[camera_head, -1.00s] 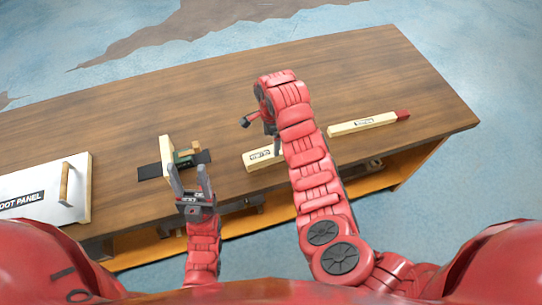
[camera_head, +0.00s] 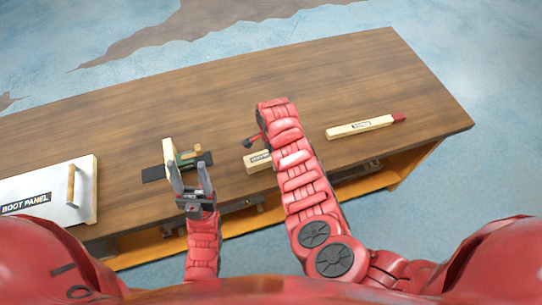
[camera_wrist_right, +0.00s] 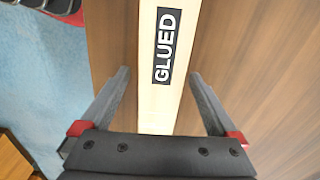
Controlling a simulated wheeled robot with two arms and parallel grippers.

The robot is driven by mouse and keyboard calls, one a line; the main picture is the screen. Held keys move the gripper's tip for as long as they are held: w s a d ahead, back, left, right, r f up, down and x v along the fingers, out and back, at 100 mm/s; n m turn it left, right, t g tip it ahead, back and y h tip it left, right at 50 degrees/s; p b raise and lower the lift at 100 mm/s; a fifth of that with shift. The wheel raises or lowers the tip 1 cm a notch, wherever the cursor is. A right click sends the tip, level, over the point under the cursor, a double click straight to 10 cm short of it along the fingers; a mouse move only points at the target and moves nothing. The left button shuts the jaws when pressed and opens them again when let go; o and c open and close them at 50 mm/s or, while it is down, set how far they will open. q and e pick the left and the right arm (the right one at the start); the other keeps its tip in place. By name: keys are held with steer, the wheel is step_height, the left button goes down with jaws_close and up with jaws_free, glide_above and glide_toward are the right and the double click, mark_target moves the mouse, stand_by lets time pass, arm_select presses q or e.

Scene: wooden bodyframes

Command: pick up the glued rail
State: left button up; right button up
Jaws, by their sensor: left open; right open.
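The glued rail, a pale wooden bar with a black "GLUED" label, runs lengthwise through the right wrist view (camera_wrist_right: 150,60). In the head view its left end (camera_head: 256,167) shows on the table, and my right arm hides the rest. My right gripper (camera_wrist_right: 158,76) is open, with one finger on each side of the rail in the picture. Gaps show between the fingers and the rail; I cannot tell how far the fingertips are above the table. My left gripper (camera_head: 187,172) is open and empty at the table's front edge.
A second pale rail with a red end (camera_head: 360,127) lies to the right. A dark mat (camera_head: 153,173) with a small wooden and green assembly (camera_head: 188,158) lies beyond my left gripper. A white boot panel (camera_head: 45,190) with a wooden handle lies at left. The back of the table (camera_head: 200,105) is clear.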

steer(key=shift+c, duration=0.2)
jaws_close()
steer(key=shift+w+r, duration=0.1)
steer(key=shift+r, duration=0.05)
stand_by(0.3)
